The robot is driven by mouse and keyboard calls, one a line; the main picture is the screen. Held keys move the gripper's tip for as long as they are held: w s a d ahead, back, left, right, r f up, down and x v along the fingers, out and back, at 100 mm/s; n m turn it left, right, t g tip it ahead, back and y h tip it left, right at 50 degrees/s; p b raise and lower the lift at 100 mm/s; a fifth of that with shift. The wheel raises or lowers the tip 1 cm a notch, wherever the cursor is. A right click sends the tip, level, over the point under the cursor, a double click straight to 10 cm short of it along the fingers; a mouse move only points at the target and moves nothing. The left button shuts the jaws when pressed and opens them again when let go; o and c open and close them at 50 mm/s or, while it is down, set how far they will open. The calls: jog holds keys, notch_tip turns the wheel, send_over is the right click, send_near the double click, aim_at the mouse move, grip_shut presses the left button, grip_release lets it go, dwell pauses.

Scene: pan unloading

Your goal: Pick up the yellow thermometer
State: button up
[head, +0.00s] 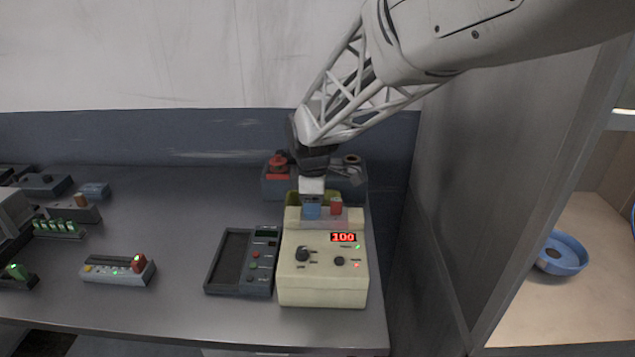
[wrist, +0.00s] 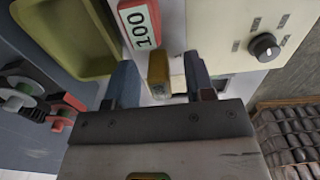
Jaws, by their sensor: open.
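In the wrist view, a small yellow piece (wrist: 159,75), which looks like the yellow thermometer, sits between the two fingers of my gripper (wrist: 160,64). The fingers are open, one on each side of it, with a gap visible on the right side. Whether the left finger touches it I cannot tell. A plate marked 100 (wrist: 140,24) lies just beyond the yellow piece. In the head view my gripper (head: 312,190) points down behind the cream control box (head: 322,285); the yellow piece is not clearly visible there.
An olive pan (wrist: 65,38) lies left of the fingers in the wrist view. A knob (wrist: 264,47) stands on the cream panel. In the head view a grey device with an empty tray (head: 229,262) stands left of the box. A blue-grey bin (head: 275,185) is behind; clear table lies left.

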dwell(0.4)
grip_shut()
jog(key=shift+r, duration=5)
